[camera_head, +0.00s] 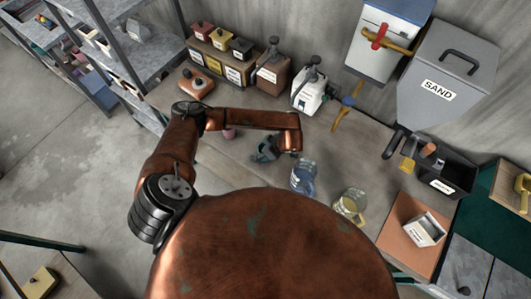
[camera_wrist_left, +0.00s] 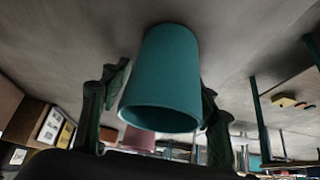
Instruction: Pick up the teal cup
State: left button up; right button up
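The teal cup (camera_wrist_left: 163,75) fills the middle of the left wrist view, its wide rim towards the camera and its narrower base against the grey surface. My left gripper (camera_wrist_left: 165,95) has one finger on each side of the cup. The fingertips are very close to its sides; I cannot tell whether they press on it. In the head view my left gripper (camera_head: 266,149) is low over the bench, its arm coming in from the left. The cup is hard to make out there beside the dark fingers. My right gripper is not in view.
A pink cup (camera_head: 229,133) stands left of the gripper on the bench (camera_head: 225,165). A blue jug (camera_head: 303,178) and a yellowish jug (camera_head: 350,205) stand close on the right. A white canister (camera_head: 309,95) and labelled boxes (camera_head: 222,60) line the back.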

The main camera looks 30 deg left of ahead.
pick_arm(q)
jog(key=c, duration=1)
jog(key=shift+c, duration=0.3)
